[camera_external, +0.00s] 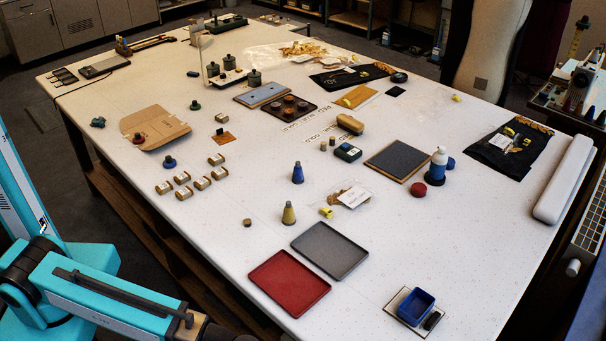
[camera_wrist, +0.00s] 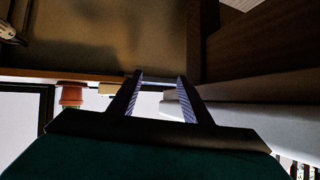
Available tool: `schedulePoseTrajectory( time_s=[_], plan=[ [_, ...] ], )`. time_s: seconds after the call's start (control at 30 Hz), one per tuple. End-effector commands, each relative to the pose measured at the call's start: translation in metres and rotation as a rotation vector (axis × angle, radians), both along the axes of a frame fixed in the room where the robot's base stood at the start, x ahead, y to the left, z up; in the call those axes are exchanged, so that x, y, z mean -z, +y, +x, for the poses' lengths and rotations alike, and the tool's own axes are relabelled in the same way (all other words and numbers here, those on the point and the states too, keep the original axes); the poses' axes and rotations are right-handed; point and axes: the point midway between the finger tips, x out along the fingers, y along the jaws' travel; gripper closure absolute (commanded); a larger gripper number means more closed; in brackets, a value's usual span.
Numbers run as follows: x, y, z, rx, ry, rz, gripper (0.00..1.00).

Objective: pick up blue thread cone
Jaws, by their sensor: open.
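The blue thread cone (camera_external: 298,173) stands upright on the white table, a little left of the middle in the external view. A yellow cone (camera_external: 289,213) stands upright just in front of it. My gripper (camera_wrist: 158,82) shows in the wrist view with its two fingers apart and nothing between them. In the external view my arm is at the lower left, and its gripper end is out of the frame. I cannot make out the blue cone in the wrist view, which is dark and mostly shows surfaces away from the tabletop.
A red tray (camera_external: 290,283) and a grey tray (camera_external: 330,250) lie at the front edge. Several small labelled blocks (camera_external: 201,183) lie to the left of the cone. A clear bag (camera_external: 349,195) and a yellow piece (camera_external: 327,212) lie right of the cones. Bare table surrounds the blue cone's left side.

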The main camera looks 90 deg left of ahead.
Motion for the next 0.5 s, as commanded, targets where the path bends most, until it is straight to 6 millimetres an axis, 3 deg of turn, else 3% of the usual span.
schedulePoseTrajectory(
  time_s=[0.03,0.3,0.5],
  plan=[
    [-0.023,-0.007,0.008,0.005,-0.048,-0.009,0.56],
    [-0.134,-0.03,0.035,-0.005,-0.281,-0.06,0.56],
    [-0.199,-0.03,0.046,-0.041,-0.394,-0.12,0.56]
  ],
)
